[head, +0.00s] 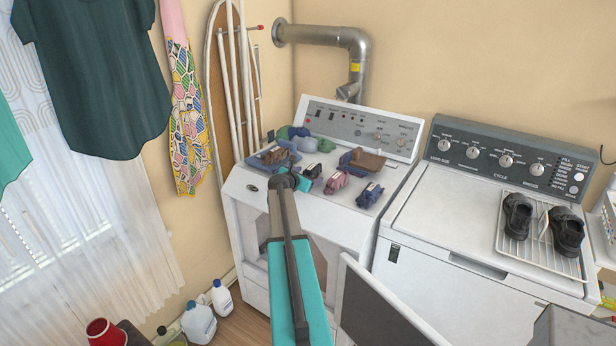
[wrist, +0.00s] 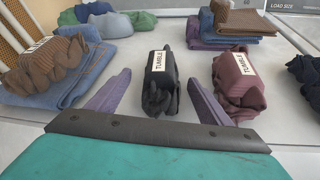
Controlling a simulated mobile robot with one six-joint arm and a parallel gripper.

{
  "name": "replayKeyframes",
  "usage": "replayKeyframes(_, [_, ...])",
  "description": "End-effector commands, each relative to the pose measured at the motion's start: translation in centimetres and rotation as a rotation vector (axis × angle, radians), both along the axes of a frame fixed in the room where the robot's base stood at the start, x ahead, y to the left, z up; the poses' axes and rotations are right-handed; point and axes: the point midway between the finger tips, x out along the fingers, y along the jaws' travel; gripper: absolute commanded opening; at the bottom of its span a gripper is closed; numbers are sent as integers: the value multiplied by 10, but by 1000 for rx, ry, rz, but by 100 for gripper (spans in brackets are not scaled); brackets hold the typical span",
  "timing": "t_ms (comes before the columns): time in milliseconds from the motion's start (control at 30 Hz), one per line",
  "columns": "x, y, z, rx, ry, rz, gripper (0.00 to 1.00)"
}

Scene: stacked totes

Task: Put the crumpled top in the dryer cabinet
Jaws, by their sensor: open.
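Several crumpled garments lie on top of the white dryer cabinet (head: 240,215); I cannot tell which is the task's top. In the wrist view, a black crumpled garment (wrist: 158,98) with a "TUMBLE" tag sits between the spread purple fingers of my gripper (wrist: 158,78), apparently untouched. A maroon crumpled garment (wrist: 237,92) with a similar tag lies to its right. A brown tagged one (wrist: 42,65) lies at left. A dark one (wrist: 306,75) is cut by the right edge. My gripper (head: 288,178) is open over the dryer top. The dryer's front opening is partly hidden by my arm.
The dryer door (head: 380,308) stands open at the front right. Folded clothes (head: 362,160) and rolled items (head: 303,141) sit at the back of the dryer top. A washer (head: 450,215) with shoes on a rack (head: 515,255) stands right. Bottles (head: 199,322) stand on the floor.

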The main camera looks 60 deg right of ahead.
Motion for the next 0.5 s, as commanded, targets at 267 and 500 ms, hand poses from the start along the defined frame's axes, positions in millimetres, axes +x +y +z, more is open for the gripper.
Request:
replayKeyframes(267, [-1, 3, -1, 0, 0, 0, 73])
replayKeyframes(500, [-4, 24, 7, 0, -2, 1, 73])
